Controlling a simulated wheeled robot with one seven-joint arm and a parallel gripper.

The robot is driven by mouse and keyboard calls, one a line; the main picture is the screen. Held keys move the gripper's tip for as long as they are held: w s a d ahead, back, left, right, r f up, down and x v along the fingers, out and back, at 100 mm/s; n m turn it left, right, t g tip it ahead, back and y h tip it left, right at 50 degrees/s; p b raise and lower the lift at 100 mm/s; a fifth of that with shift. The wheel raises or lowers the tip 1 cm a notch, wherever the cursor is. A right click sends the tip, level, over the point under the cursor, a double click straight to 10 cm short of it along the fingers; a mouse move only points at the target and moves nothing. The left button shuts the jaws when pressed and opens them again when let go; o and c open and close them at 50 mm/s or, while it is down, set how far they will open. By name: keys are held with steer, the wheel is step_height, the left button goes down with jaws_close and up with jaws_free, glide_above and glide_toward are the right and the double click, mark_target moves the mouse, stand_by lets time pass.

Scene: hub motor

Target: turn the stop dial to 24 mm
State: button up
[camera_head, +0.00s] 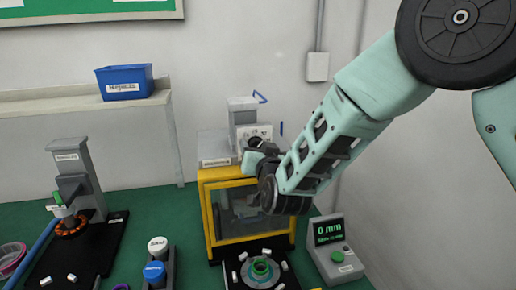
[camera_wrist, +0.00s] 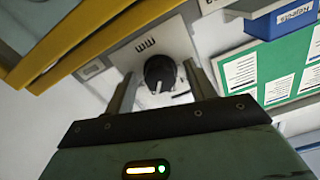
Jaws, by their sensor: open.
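The stop dial (camera_wrist: 159,70) is a black round knob with a white pointer line, on a white plate (camera_wrist: 152,42) marked "mm" in the wrist view. My gripper (camera_wrist: 160,76) is open, with one finger on each side of the dial. I cannot tell whether either finger touches it. In the head view my gripper (camera_head: 257,153) is at the front of the white scale plate (camera_head: 262,131) on top of the yellow-framed press, and it hides the dial. A display box (camera_head: 328,230) at the right reads "0 mm" in green.
The yellow press frame (camera_head: 207,215) stands under my gripper, with a round fixture (camera_head: 261,270) in front. A second station (camera_head: 75,160) and two capped posts (camera_head: 157,258) stand to the left. A blue bin (camera_head: 124,82) sits on the back shelf.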

steer(key=c, duration=1)
steer(key=shift+o, duration=0.2)
steer(key=shift+f+n, duration=0.1)
steer(key=shift+n, duration=0.2)
steer(key=n+b, duration=0.2)
steer(key=n, duration=0.1)
steer(key=shift+n, duration=0.4)
steer(key=n+b, duration=0.1)
steer(key=n, duration=0.2)
steer(key=shift+n, duration=0.3)
steer(key=n, duration=0.3)
steer(key=shift+n, duration=0.3)
steer(key=shift+d+n, duration=0.1)
steer(key=shift+n, duration=2)
